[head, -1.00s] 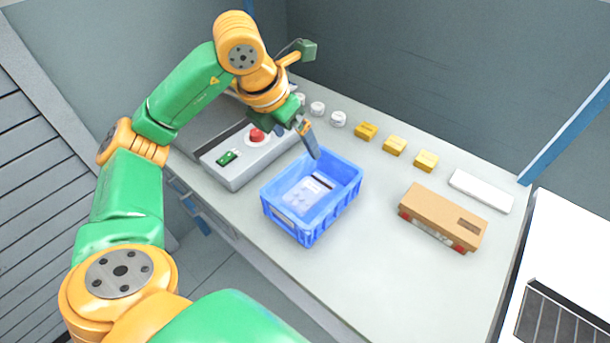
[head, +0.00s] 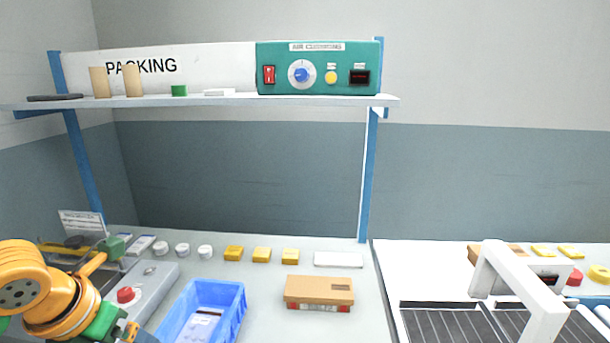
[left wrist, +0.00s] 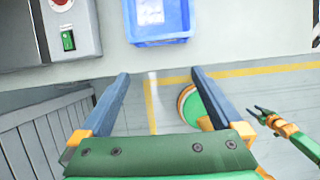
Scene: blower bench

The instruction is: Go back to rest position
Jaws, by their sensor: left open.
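My left gripper (head: 130,331) shows at the lower left edge of the head view, beside the grey control box and left of the blue bin, partly cut off by the bottom edge. In the left wrist view it is open (left wrist: 158,76), with nothing between its two fingers and floor below them. The bench edge and the blue bin (left wrist: 158,38) lie beyond the fingertips. My right gripper (left wrist: 262,113) shows small at the right of the left wrist view, over the floor; whether it is open is unclear.
The blue bin (head: 238,305) with a packet inside stands by the grey control box (head: 150,275) with its red button. A cardboard box (head: 318,290), yellow blocks (head: 262,255) and white round pieces (head: 182,250) sit on the bench. A conveyor (head: 450,325) is at right.

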